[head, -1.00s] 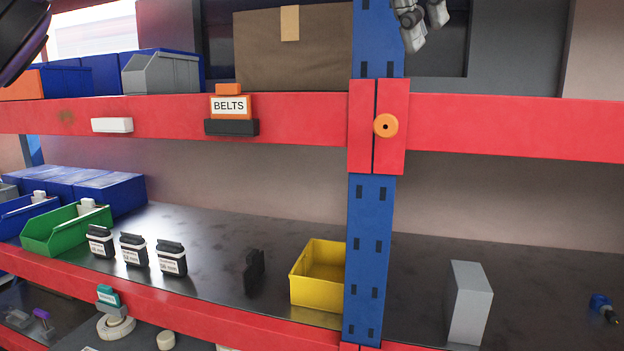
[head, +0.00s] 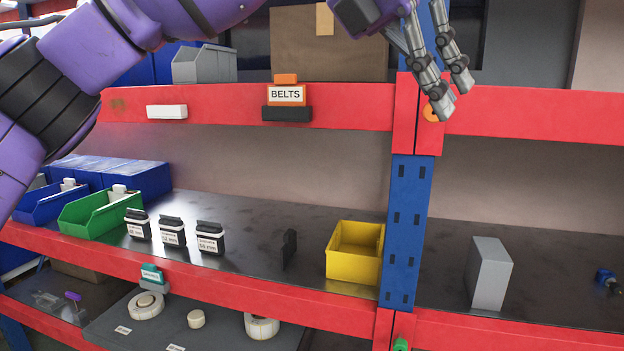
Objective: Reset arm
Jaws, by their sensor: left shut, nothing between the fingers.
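My left gripper (head: 448,98) is in the upper right of the head view, at the end of the purple arm that comes in from the left. Its two grey fingers point down and are close together, with nothing held. My right gripper is not in view.
The shelf holds a green bin (head: 88,217), several black labelled containers (head: 172,232), a yellow bin (head: 352,265) and a grey block (head: 489,273). A BELTS label (head: 287,95) sits on the upper beam. A cardboard box (head: 330,50) stands above. The shelf right of the post is mostly clear.

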